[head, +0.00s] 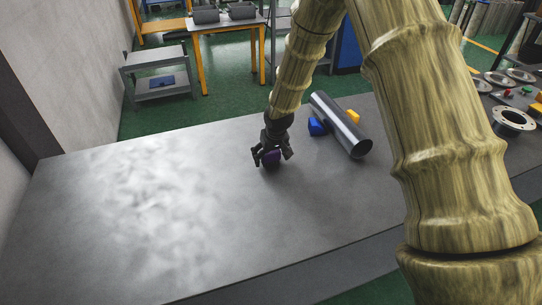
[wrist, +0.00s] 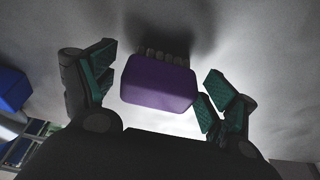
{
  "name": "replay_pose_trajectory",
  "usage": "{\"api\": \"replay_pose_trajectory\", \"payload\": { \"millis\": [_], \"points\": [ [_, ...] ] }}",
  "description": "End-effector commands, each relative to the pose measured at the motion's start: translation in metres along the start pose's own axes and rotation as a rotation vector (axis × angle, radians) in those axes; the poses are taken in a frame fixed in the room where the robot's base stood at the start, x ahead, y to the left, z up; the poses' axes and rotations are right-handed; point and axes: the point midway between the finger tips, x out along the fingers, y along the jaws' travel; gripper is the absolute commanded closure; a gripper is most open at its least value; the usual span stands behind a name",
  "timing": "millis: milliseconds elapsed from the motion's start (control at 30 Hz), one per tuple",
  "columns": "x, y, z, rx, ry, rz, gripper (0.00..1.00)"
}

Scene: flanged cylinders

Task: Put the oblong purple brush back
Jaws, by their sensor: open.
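The oblong purple brush (head: 271,158) is on the grey metal table, partly hidden by my gripper in the head view. In the wrist view the brush (wrist: 159,83) shows its smooth purple body, with a row of pale bristles along its upper edge. My gripper (head: 270,156) is open, low over the table, with its fingers on either side of the brush. In the wrist view a gap shows between the brush and the left finger; the right finger is close to the brush, and I cannot tell if it touches.
A shiny metal cylinder (head: 340,124) lies right of my gripper, with a blue block (head: 317,127) and a yellow block (head: 353,116) beside it. The left side of the table (head: 130,200) is clear. A flanged part (head: 512,121) stands at the far right.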

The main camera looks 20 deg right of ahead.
Motion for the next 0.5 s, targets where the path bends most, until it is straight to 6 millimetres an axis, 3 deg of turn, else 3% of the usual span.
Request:
{"api": "replay_pose_trajectory", "payload": {
  "millis": [233, 500],
  "points": [
    [-0.016, 0.0, -0.002, 0.001, 0.002, 0.0, 0.15],
    [-0.051, 0.0, -0.001, 0.001, 0.002, -0.001, 0.15]
  ]
}}
